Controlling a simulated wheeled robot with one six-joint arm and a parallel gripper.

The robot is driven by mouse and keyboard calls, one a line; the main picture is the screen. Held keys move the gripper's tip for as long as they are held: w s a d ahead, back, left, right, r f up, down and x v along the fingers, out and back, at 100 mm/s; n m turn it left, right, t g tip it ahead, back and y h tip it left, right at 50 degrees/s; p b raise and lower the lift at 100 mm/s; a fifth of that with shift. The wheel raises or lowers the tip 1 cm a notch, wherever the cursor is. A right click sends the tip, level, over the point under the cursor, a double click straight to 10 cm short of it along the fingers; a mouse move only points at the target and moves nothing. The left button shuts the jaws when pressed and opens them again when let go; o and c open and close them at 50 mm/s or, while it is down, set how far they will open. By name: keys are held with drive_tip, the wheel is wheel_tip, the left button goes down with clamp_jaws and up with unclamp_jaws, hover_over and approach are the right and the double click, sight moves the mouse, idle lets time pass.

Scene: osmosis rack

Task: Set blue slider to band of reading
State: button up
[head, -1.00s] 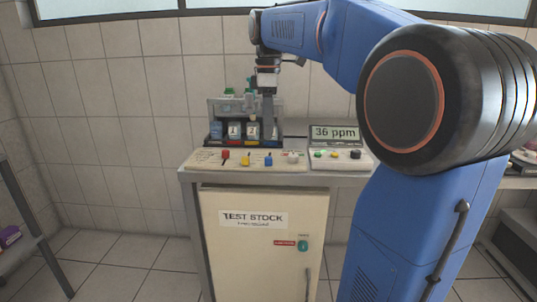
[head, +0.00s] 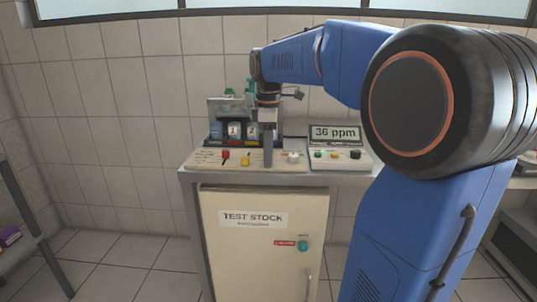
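The display (head: 334,132) reads "36 ppm". The sloped cream panel (head: 205,158) left of it carries a red slider (head: 225,156) and a yellow slider (head: 245,160). My gripper (head: 268,158) points straight down over the panel, right of the yellow slider. It covers the place of the blue slider, which is hidden now. From this side the fingers look like one narrow grey bar, so I cannot tell whether they are open or touch the blue slider. The scale marks on the panel are too small to read.
A white knob (head: 293,156) stands close right of my gripper. A meter box (head: 340,160) with small coloured buttons and a black knob sits further right. A rack with labelled cartridges (head: 234,130) stands behind the panel. The cabinet below reads "TEST STOCK" (head: 253,219).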

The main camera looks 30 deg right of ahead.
clamp_jaws()
drive_tip(key=shift+w, duration=0.1)
drive_tip(key=shift+w+d, duration=0.65)
drive_tip(key=shift+w, duration=0.25)
drive_tip(key=shift+w+d, duration=0.6)
drive_tip(key=shift+w, duration=0.25)
drive_tip(key=shift+o, duration=1.3)
unclamp_jaws()
wheel_tip(320, 180, up, 17)
drive_tip(key=shift+r, duration=0.2)
